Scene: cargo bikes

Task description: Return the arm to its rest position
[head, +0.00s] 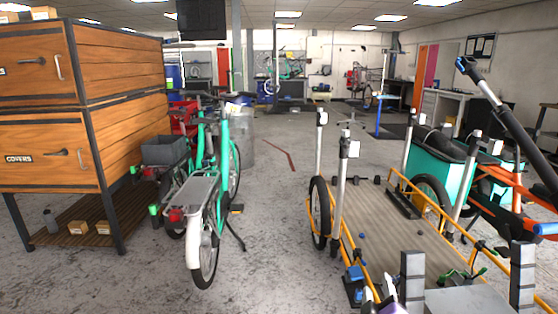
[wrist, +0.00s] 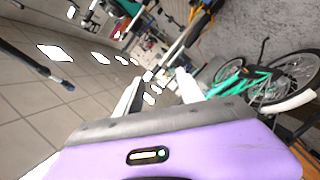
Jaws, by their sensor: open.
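My gripper (wrist: 157,84) shows in the wrist view as two white fingers standing apart beyond a purple and grey body. It is open, and I see nothing held between the fingers. In the head view, a purple and white part of my gripper (head: 382,292) shows low at the bottom edge, in front of the wooden deck of a yellow-framed cargo bike (head: 388,222). The rest of my arm is mostly out of the head view. The wrist view is strongly tilted, with the lit ceiling on its left and a green bike (wrist: 250,84) on its right.
In the head view, a green bike (head: 203,190) stands left of centre beside a wooden drawer cabinet (head: 120,62). A teal cargo box (head: 448,165) and a dark slanted pole (head: 510,125) are at right. The floor between the bikes (head: 270,230) is clear.

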